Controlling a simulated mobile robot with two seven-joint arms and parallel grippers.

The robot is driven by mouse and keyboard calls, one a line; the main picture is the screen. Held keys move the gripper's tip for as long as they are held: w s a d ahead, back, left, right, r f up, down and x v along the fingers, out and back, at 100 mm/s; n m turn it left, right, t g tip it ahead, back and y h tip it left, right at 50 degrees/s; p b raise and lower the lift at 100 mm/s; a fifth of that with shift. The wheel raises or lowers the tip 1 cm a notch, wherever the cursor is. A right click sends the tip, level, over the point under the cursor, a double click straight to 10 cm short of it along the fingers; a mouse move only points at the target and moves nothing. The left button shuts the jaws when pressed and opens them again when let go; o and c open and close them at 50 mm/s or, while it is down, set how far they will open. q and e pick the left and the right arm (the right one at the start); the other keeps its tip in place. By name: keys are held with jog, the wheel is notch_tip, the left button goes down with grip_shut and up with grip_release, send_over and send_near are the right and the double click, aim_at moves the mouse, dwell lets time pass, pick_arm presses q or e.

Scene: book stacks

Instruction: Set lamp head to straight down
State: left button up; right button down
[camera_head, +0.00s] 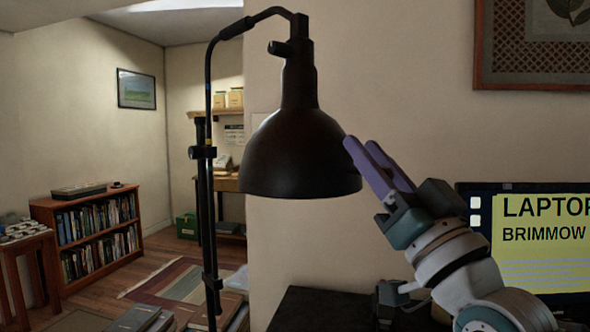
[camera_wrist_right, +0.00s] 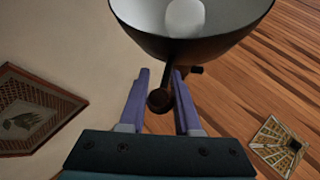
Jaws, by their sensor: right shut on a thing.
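The lamp head (camera_head: 300,155) is a black bell-shaped shade hanging from a curved black arm on a tall stand (camera_head: 207,120). In the head view its rim looks nearly level and its opening faces about straight down. The right wrist view shows the shade (camera_wrist_right: 240,30) with a white bulb (camera_wrist_right: 186,15) inside. My right gripper (camera_head: 358,142) reaches the right side of the shade with its purple fingers. In the right wrist view a small dark knob (camera_wrist_right: 160,101) of the lamp head sits between the fingers, which are shut on it. My left gripper is out of view.
A monitor (camera_head: 525,240) with a yellow note stands at the right, behind my right arm. A dark surface (camera_head: 310,308) lies below the lamp. Books (camera_head: 140,318) are stacked at bottom left, and a bookcase (camera_head: 95,235) stands farther back.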

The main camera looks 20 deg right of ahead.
jog(key=shift+a, duration=0.1)
jog(key=c, duration=0.6)
grip_release()
jog(key=shift+w+r, duration=0.1)
jog(key=b+v, duration=0.2)
jog(key=v, duration=0.8)
